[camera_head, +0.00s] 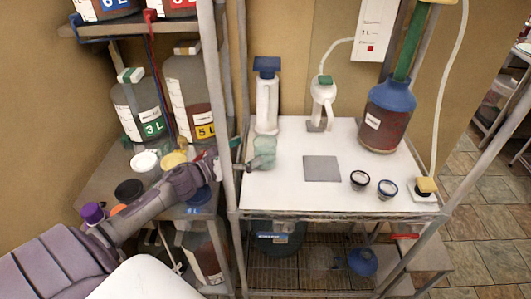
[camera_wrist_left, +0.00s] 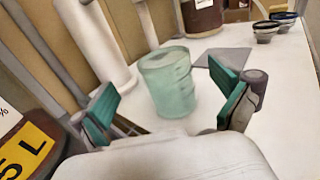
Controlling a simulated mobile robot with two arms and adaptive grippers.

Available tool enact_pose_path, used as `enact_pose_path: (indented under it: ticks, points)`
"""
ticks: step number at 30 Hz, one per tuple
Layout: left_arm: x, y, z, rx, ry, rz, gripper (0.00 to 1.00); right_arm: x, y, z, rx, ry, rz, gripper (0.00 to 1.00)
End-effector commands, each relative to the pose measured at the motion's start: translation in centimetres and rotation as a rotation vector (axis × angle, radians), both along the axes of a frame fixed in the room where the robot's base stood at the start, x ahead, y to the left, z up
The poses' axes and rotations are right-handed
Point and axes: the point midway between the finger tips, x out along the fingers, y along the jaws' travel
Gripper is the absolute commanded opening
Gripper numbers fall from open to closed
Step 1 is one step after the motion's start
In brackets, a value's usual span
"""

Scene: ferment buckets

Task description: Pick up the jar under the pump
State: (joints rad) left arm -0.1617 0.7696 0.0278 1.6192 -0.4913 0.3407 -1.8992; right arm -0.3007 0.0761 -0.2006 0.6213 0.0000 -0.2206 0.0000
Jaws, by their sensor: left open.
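The jar (camera_head: 263,152), a pale green translucent cup with markings, stands on the white table at its left side, just in front of a white upright device with a blue top (camera_head: 267,95). In the left wrist view the jar (camera_wrist_left: 168,82) stands upright beyond and between the two green-padded fingers. My left gripper (camera_head: 236,158) comes from the left past the shelf post, close to the jar. The left gripper (camera_wrist_left: 168,108) is open, with no clear contact on the jar. My right gripper is not in view.
The shelf post (camera_head: 226,100) is close to my left arm. A grey square mat (camera_head: 322,168), two small dark-rimmed cups (camera_head: 360,180) and a large red-brown bottle (camera_head: 387,115) are on the table. Several labelled jugs stand on the left shelf. The table's front middle is clear.

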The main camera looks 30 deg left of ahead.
Motion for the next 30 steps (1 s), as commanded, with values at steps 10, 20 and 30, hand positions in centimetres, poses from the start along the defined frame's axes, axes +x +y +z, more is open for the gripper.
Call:
enact_pose_path:
  ticks: [10,20,30]
  points:
    - [2.5,-0.9,0.2,-0.002,0.0,0.001,1.0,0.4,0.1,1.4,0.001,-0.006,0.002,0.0]
    - [6.0,-2.1,-0.2,-0.001,0.0,0.0,1.0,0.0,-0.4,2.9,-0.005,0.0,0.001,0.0]
    - [6.1,-2.2,-0.3,0.0,0.0,-0.001,0.88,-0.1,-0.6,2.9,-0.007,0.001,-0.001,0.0]
